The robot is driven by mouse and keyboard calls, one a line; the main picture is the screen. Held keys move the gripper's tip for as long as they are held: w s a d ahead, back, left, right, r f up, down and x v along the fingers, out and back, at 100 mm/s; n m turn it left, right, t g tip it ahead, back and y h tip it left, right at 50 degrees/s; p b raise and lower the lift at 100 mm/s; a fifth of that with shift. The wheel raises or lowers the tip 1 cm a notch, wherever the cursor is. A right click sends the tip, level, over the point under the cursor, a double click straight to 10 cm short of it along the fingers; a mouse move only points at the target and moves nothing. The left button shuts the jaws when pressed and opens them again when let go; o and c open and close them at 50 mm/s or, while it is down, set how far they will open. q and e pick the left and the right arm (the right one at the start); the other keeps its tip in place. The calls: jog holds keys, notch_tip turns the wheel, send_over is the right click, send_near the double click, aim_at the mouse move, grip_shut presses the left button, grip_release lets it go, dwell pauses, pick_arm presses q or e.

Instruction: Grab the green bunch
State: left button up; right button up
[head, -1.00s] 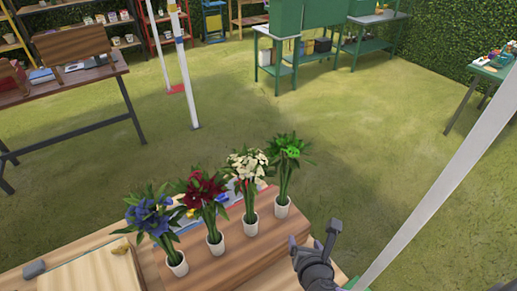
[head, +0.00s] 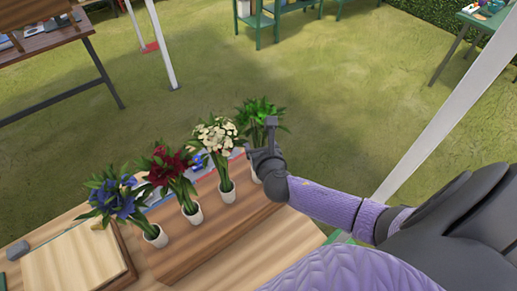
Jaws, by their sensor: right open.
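The green bunch (head: 262,112) stands in a white pot at the right end of a row of flower bunches on the wooden table. My right gripper (head: 262,140) is at its stems, in front of them, and hides part of the stems and most of the pot. The gripper is open; I cannot tell whether the stems are between the fingers. My left gripper is not in view.
A white bunch (head: 216,135), a red bunch (head: 170,168) and a blue bunch (head: 116,200) stand in white pots to the left, close together. A wooden board (head: 72,262) lies at the left of the table. A white pole (head: 440,122) rises at the right.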

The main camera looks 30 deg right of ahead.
grip_shut()
dwell(0.3)
